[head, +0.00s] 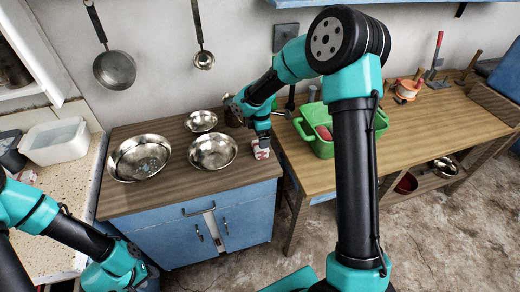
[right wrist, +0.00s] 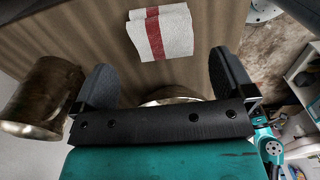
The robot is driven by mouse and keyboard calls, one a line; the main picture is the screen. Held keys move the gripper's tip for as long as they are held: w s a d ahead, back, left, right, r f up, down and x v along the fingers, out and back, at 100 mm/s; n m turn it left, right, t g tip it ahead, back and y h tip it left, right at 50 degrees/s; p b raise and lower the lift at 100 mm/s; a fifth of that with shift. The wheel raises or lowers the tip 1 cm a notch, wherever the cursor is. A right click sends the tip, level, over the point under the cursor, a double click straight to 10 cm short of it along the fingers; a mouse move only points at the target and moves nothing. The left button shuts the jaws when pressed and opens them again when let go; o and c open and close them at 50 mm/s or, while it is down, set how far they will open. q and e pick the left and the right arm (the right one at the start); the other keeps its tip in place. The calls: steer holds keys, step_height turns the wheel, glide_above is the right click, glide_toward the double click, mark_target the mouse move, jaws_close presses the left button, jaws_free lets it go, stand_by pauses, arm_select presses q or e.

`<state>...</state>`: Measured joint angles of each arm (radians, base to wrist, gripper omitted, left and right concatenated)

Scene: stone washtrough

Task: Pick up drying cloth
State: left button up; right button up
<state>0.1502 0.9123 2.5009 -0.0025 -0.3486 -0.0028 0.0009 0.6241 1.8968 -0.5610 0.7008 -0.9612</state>
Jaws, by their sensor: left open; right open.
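The drying cloth (right wrist: 178,32) is white with a red stripe and lies folded on the wooden counter top in the right wrist view. In the head view it is a small white and red patch (head: 261,153) near the counter's right edge, partly hidden by my right arm. My right gripper (right wrist: 163,80) is open and empty, its two dark fingers spread apart, with the cloth ahead of and between them, not touching. In the head view the right gripper (head: 262,137) is just above the cloth. My left gripper (head: 138,262) is low at the left, in front of the blue cabinet, away from the cloth.
Metal bowls (head: 139,157) stand on the counter left of the cloth. A brassy metal pot (right wrist: 42,95) is close beside one right finger. A green tub (head: 322,148) stands on the wooden bench to the right. A white basin (head: 55,141) is at the far left.

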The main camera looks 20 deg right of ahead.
steer(key=shift+f, duration=1.35)
steer(key=shift+s+a+f, duration=0.1)
steer(key=shift+s+f, duration=0.05)
steer(key=shift+f, duration=2.45)
steer(key=shift+c, duration=0.2)
steer(key=c, duration=0.9)
